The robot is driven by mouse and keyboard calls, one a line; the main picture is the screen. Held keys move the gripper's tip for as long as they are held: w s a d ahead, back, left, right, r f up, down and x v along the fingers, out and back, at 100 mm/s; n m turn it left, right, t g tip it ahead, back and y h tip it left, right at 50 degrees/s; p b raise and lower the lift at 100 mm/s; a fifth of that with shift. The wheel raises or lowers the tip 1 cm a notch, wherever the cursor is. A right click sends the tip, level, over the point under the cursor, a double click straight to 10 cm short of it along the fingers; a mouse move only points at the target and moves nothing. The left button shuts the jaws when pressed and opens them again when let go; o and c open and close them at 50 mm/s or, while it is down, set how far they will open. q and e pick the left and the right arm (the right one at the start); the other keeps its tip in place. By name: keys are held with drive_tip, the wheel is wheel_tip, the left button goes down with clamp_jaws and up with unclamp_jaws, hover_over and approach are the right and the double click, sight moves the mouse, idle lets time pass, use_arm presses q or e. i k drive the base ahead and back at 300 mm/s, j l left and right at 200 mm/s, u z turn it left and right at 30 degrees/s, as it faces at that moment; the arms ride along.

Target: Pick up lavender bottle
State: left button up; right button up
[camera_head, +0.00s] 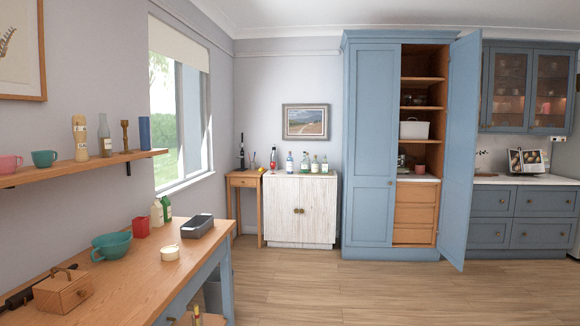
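No bottle is clearly lavender in colour at this distance. A greyish bottle with a pale label (104,136) stands upright on the wooden wall shelf at the left, between a tan jar and a dark wooden mill. I cannot tell which is the lavender one. Neither of my grippers can be made out in this view.
The wooden worktop (130,285) at the left holds a teal bowl (112,247), a wooden box (63,290), a red cup and a grey tin. A tall blue cupboard (368,150) stands with its right door open. The wooden floor (380,290) ahead is clear.

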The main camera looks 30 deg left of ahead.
sight(289, 161)
drive_tip(key=i+j+u, duration=0.4)
drive_tip(key=i, duration=0.25)
drive_tip(key=i+u, duration=0.4)
drive_tip(key=i, duration=5.85)
drive_tip(key=j+u, duration=0.05)
drive_tip(key=j, duration=0.3)
